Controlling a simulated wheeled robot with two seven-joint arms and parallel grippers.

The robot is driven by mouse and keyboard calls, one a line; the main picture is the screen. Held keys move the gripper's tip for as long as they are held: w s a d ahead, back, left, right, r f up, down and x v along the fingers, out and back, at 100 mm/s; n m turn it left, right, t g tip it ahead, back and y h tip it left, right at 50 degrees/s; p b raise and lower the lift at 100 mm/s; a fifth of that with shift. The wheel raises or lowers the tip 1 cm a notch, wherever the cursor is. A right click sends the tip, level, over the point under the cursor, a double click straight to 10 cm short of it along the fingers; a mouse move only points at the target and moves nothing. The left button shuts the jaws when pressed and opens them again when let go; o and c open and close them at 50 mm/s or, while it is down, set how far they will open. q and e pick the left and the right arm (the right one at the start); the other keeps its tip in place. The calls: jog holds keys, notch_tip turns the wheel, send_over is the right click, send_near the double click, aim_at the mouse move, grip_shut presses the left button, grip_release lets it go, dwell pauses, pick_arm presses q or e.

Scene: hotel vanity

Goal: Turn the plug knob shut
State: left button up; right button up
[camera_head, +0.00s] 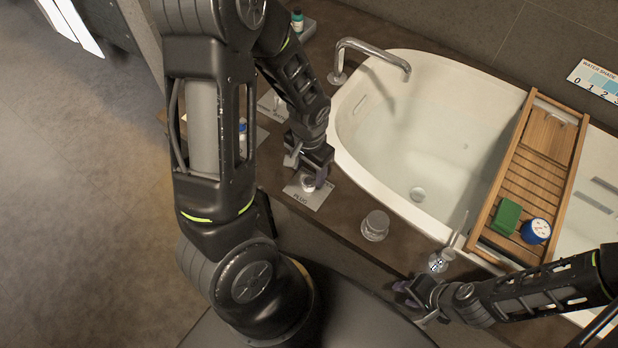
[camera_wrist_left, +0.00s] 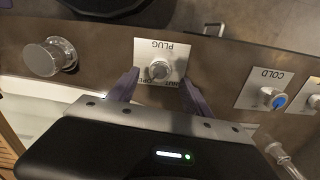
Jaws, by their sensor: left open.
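The plug knob (camera_head: 308,184) is a small round metal knob on a pale plate (camera_head: 306,198) marked PLUG, on the brown ledge beside the bathtub. In the left wrist view the knob (camera_wrist_left: 159,70) sits on the same plate (camera_wrist_left: 150,47), which appears upside down. Small lettering beside the knob is partly hidden. My left gripper (camera_head: 312,176) is open over the knob. In the wrist view its two purple-grey fingers (camera_wrist_left: 160,77) stand on either side of the knob; I cannot tell whether they touch it. My right gripper (camera_head: 412,296) is at the ledge's front edge, away from the plug plate.
A COLD plate with a blue-marked knob (camera_wrist_left: 278,101) is beside the plug plate. A larger round metal knob (camera_head: 375,226) stands on its other side. The white bathtub (camera_head: 352,150), curved faucet (camera_head: 375,50) and wooden caddy (camera_head: 535,150) lie beyond.

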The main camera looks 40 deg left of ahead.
aim_at(309, 181)
pick_arm(q)
notch_tip(309, 181, down, 5)
jog(key=shift+r, duration=0.15)
jog(key=shift+c, duration=0.3)
grip_shut()
dwell(0.4)
